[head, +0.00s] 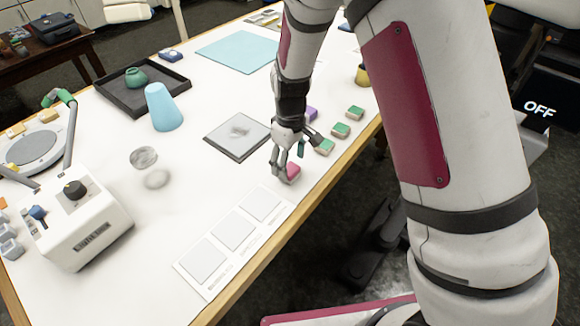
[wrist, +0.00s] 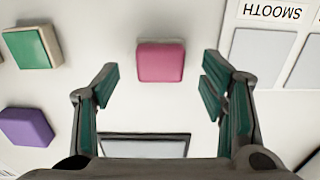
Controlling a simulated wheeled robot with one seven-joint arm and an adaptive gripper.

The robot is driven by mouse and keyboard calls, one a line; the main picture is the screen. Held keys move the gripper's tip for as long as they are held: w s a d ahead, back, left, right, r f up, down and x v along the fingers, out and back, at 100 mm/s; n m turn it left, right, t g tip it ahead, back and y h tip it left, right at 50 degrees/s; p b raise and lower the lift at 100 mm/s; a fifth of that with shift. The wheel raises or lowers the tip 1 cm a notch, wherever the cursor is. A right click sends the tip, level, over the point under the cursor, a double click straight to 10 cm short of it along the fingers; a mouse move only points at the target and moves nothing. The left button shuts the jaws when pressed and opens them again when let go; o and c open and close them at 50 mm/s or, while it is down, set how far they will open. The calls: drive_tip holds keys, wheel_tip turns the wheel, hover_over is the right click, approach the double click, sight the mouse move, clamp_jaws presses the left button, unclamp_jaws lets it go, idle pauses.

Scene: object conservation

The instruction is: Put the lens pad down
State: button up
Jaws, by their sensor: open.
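A pink pad (head: 291,172) lies on the white table below my gripper (head: 288,165). The wrist view shows the pink pad (wrist: 161,62) flat on the table, ahead of and between the parted fingertips. My gripper (wrist: 160,85) is open, with a gap on both sides of the pad and no finger seen touching it. No pad carries a readable lens label, so I cannot tell for certain that the pink one is the lens pad. In the head view my fingers partly cover it.
A white card with blank squares (head: 233,230) lies in front; one label reads SMOOTH (wrist: 272,11). Several green-topped pads (head: 341,130) and a purple pad (wrist: 27,127) lie nearby. A dark-framed plate (head: 215,143) is left of my gripper. A blue cup (head: 163,107) stands farther left.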

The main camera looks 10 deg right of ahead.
wheel_tip(320, 180, up, 8)
drive_tip(key=b, duration=0.1)
wheel_tip(320, 180, up, 9)
drive_tip(key=m+t, duration=0.1)
drive_tip(key=m, duration=0.1)
hover_over(290, 168)
drive_tip(key=s+d, duration=0.3)
drive_tip(key=d, duration=0.1)
drive_tip(key=s+d+r+m+t, duration=0.2)
drive_tip(key=s+r, duration=0.4)
drive_tip(key=s, duration=0.3)
drive_tip(key=s+d+r+m+t, duration=0.2)
drive_tip(key=s+d+r+m, duration=0.3)
drive_tip(key=s, duration=0.5)
drive_tip(key=shift+s+d+r+t, duration=0.2)
drive_tip(key=shift+d+r+t, duration=0.1)
drive_tip(key=shift+d+r, duration=0.35)
drive_tip(key=shift+d+f, duration=0.1)
